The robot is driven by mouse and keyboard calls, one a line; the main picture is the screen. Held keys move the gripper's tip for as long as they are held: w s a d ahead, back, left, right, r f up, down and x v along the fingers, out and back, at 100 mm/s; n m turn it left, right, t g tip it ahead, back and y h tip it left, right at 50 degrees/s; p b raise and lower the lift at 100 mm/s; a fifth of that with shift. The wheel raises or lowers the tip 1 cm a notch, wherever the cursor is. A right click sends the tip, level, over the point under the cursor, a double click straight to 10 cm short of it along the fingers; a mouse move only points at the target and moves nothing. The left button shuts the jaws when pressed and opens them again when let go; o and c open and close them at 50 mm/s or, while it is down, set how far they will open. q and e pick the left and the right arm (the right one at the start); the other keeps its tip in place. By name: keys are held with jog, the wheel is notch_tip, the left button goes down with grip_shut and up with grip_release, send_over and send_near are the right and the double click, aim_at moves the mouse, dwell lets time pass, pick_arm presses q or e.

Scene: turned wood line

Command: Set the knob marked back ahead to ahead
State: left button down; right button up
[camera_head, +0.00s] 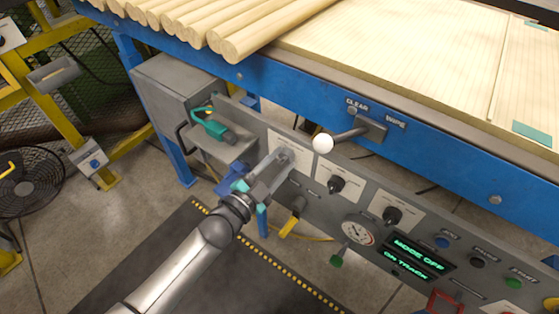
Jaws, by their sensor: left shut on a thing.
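My left gripper (275,172) reaches in from the lower left to the grey control panel (318,205) and is shut on a knob at the panel's left white plate (289,146). The fingers hide most of that knob, so its pointer direction cannot be told. Two other black knobs, a middle one (337,184) and a right one (392,215), sit on white plates further right. The marks on all three plates are too small to read, so I cannot tell which knob is marked back ahead. My right gripper is not in view.
A white-balled lever (323,143) marked CLEAR and WIPE juts out above the panel near my gripper. A yellow-handled lever (290,225), a gauge (357,232) and a display reading MODE OFF (420,250) are lower right. Wooden rods (265,30) lie above.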

pick_arm(q)
jog(key=shift+m, duration=0.4)
jog(key=shift+c, duration=2.1)
grip_release()
jog(key=shift+s+a, duration=0.1)
